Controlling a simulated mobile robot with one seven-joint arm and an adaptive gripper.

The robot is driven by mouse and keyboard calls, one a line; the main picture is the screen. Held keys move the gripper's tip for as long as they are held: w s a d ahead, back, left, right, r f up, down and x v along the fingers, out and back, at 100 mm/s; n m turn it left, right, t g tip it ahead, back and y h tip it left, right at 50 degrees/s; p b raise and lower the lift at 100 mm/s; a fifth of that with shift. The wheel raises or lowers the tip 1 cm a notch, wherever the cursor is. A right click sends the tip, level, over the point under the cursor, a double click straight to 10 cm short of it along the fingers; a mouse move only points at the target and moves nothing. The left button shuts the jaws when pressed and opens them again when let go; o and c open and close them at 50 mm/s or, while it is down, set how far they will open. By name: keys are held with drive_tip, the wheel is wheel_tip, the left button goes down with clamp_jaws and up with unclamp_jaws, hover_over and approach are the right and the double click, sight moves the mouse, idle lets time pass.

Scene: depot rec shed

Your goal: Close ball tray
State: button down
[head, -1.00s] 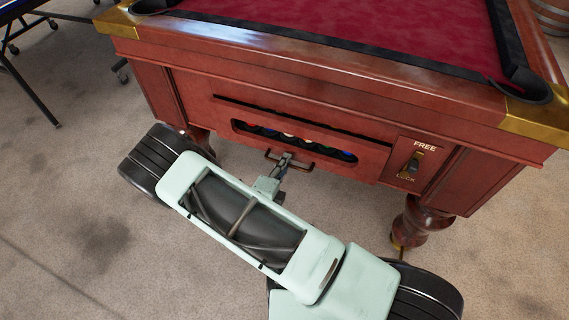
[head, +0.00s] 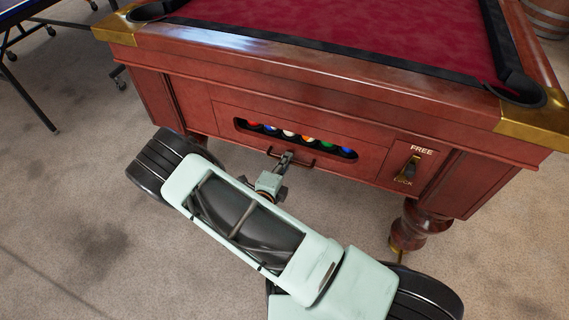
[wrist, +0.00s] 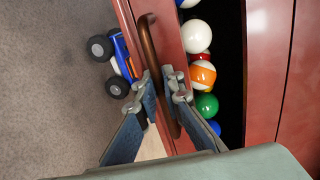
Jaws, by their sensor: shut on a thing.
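The ball tray (head: 223,118) is a dark red wooden front in the end of the pool table. It sits about flush with the panel around it. Several coloured balls show in its long slot, and also in the wrist view, such as an orange-striped ball (wrist: 203,74). A brown bar handle (wrist: 147,40) is fixed below the slot. My gripper (head: 286,157) is at this handle, and in the wrist view its fingers (wrist: 164,85) are shut on the bar from both sides. Any small gap behind the front is hard to judge.
The pool table (head: 330,75) stands above, with a FREE/LOCK switch (head: 407,168) at right and a turned leg (head: 418,225) below. A blue toy truck (wrist: 120,55) with black wheels lies on the floor beneath. A blue-edged table (head: 28,12) stands far left.

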drive_tip(key=shift+w+r, duration=0.1)
drive_tip(key=shift+w, duration=0.1)
drive_tip(key=c, duration=2.3)
unclamp_jaws()
drive_tip(key=shift+c, duration=0.2)
drive_tip(key=v, duration=1.2)
